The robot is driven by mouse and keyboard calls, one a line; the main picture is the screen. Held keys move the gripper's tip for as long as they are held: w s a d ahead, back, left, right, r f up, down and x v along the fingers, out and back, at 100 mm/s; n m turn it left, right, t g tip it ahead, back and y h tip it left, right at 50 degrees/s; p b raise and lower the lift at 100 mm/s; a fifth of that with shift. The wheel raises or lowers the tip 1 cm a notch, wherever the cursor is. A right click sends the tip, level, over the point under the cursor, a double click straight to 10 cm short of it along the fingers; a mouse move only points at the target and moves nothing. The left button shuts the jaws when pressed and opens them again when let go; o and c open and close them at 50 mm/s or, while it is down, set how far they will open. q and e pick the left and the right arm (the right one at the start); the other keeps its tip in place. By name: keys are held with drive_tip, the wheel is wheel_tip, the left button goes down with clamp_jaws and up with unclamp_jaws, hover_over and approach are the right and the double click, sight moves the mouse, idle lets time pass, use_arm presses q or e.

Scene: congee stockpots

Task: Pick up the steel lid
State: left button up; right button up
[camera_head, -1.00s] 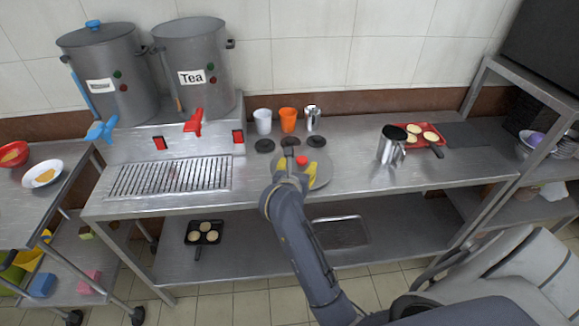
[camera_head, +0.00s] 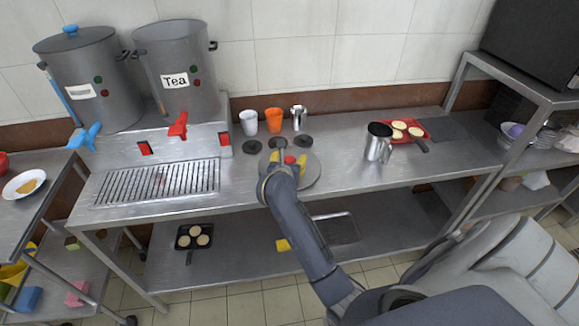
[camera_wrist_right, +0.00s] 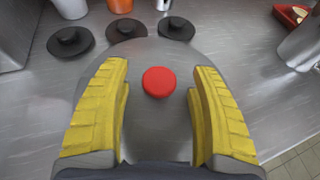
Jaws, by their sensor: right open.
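The steel lid (camera_head: 312,176) is a flat grey disc with a red knob (camera_head: 290,160), lying on the steel counter. My right gripper (camera_head: 288,158) is over it, with its wrist hiding part of the disc. In the right wrist view the lid (camera_wrist_right: 158,122) lies below the yellow fingers (camera_wrist_right: 160,98), and the red knob (camera_wrist_right: 159,82) shows in the gap between them. The fingers are open and apart from the knob on both sides. I cannot tell their exact height above the lid. My left gripper is not in view.
Several black discs (camera_head: 304,141) lie just behind the lid. A white cup (camera_head: 249,122), an orange cup (camera_head: 273,120) and a small steel cup (camera_head: 299,118) stand behind them. A steel pitcher (camera_head: 376,148) stands right, near a red tray (camera_head: 417,136). Urns (camera_head: 177,75) stand left.

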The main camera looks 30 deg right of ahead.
drive_tip(key=shift+c, duration=0.4)
clamp_jaws()
